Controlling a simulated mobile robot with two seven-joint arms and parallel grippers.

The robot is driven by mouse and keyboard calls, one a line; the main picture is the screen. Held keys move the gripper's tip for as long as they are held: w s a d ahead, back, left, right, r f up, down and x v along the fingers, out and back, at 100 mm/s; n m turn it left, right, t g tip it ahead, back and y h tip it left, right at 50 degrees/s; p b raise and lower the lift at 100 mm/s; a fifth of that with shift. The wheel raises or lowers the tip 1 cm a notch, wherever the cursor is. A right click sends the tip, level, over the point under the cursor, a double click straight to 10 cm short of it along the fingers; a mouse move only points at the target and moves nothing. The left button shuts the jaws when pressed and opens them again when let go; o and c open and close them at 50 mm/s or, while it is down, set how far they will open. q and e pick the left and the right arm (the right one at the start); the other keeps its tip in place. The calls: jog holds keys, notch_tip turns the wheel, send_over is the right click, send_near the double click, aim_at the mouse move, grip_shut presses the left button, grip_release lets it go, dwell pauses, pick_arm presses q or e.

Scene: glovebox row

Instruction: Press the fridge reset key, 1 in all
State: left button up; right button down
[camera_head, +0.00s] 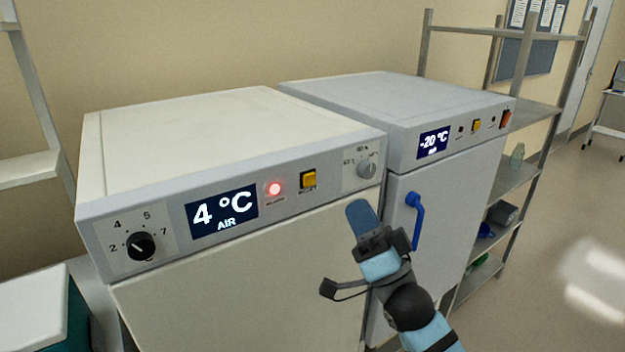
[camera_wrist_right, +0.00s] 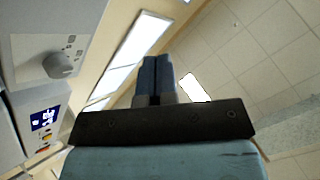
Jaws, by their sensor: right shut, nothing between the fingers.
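The fridge (camera_head: 240,285) is the near white cabinet, and its display (camera_head: 221,211) reads 4 °C AIR. A red lamp (camera_head: 275,189) glows on its panel. The yellow reset key (camera_head: 309,179) sits right of the lamp, in a dark frame. My right gripper (camera_head: 362,215) is shut and empty, with blue fingers pointing up in front of the fridge's right edge. It is right of and below the key and apart from it. In the right wrist view the closed fingers (camera_wrist_right: 155,78) point at the ceiling, with a grey knob (camera_wrist_right: 62,65) at left. My left gripper is not in view.
A -20 °C freezer (camera_head: 440,190) with a blue handle (camera_head: 415,220) and its own yellow key (camera_head: 476,126) stands to the right. A dial (camera_head: 141,246) is at the fridge panel's left, a small knob (camera_head: 366,169) at its right. A metal shelf (camera_head: 520,175) stands beyond.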

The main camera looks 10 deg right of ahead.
aim_at(309, 180)
jog(key=shift+w+a+b, duration=0.2)
jog(key=shift+w+a, duration=0.3)
jog(key=shift+w, duration=0.9)
jog(key=shift+w+a+b, duration=0.2)
jog(key=shift+w+a, duration=0.3)
jog(key=shift+w, duration=0.95)
jog(key=shift+w+a+b, duration=0.2)
jog(key=shift+w+a, duration=0.3)
jog(key=shift+w, duration=0.9)
jog(key=shift+w, duration=0.1)
jog(key=shift+w+a, duration=0.15)
jog(key=shift+w, duration=0.15)
jog(key=shift+w+a, duration=0.15)
jog(key=shift+w, duration=0.25)
jog(key=shift+s, duration=0.15)
jog(key=shift+s+d, duration=0.35)
jog(key=shift+s, duration=0.35)
